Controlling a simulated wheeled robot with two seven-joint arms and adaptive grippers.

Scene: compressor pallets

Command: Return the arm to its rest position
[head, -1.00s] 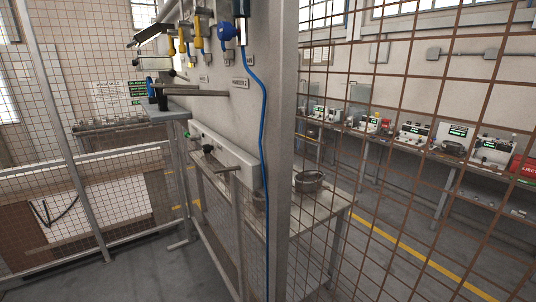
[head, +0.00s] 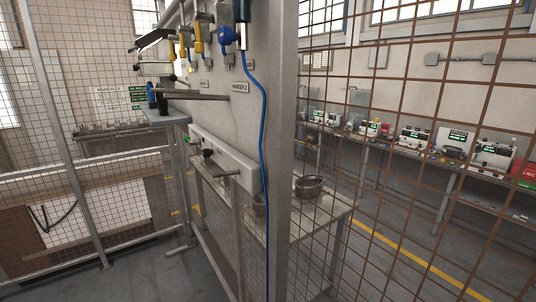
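Neither of my grippers shows in the head view, and no part of my arms can be made out. Whether the grippers hold anything cannot be seen. The view is filled by a grey wall panel (head: 232,110) with tools and blue and yellow fittings hung high on it. A blue hose (head: 262,150) runs down the panel's near edge.
A wire mesh fence (head: 420,180) closes off the right, and another mesh fence (head: 90,170) stands at the left. A table with a round metal pan (head: 308,187) stands behind the panel. Benches with devices (head: 413,140) line the far right. Bare floor shows at lower left.

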